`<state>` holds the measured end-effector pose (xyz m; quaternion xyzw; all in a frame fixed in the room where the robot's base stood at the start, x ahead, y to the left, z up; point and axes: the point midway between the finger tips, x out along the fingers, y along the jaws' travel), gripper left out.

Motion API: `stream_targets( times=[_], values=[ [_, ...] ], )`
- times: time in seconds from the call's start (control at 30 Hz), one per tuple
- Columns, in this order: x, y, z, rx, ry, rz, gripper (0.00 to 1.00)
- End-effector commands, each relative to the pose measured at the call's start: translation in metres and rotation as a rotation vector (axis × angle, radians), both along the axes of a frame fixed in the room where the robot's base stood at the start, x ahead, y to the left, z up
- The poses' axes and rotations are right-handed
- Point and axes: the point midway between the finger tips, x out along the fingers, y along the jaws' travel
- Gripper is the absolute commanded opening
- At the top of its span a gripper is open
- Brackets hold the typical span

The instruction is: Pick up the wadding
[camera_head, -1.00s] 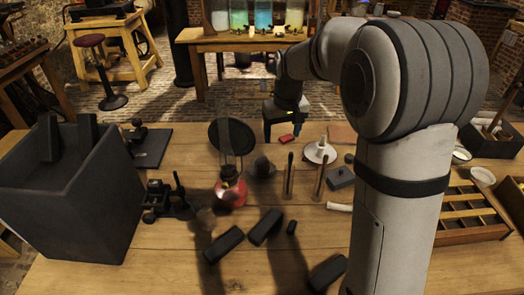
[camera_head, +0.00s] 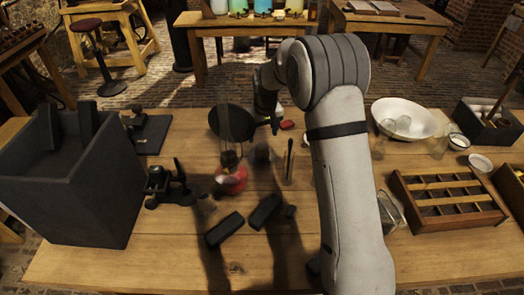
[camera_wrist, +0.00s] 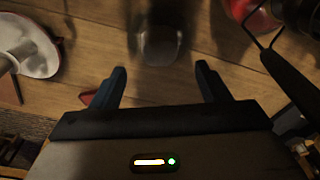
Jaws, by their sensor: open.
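My gripper (camera_head: 275,124) is above the middle of the bench. In the wrist view its two fingers (camera_wrist: 161,72) are spread, with nothing held between them. I cannot identify the wadding for certain. A dark grey rounded lump (camera_head: 261,153) stands on the bench in front of my gripper in the head view, and its material is too dim to tell. In the wrist view a blurred grey object with a paler end (camera_wrist: 160,45) lies between and beyond the fingertips. I cannot tell whether it is the same lump.
A red-based glass vessel (camera_head: 231,180) stands close left of the lump. A dark disc (camera_head: 231,122) is behind. Black blocks (camera_head: 224,230) lie in front. A large dark box (camera_head: 70,190) stands left; a white bowl (camera_head: 405,116) and a compartment tray (camera_head: 450,222) are right.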

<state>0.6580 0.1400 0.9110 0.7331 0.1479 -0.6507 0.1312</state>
Motion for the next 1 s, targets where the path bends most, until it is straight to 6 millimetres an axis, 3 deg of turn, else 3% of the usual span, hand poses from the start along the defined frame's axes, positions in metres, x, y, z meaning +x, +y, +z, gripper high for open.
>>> stream_targets(
  times=[0.33,0.63,1.0],
  values=[
    [0.002,0.001,-0.033,0.000,0.001,0.000,0.69],
    [0.007,0.003,-0.078,0.000,0.001,0.000,0.69],
    [0.008,0.004,-0.084,0.001,-0.002,0.000,0.66]
  ],
)
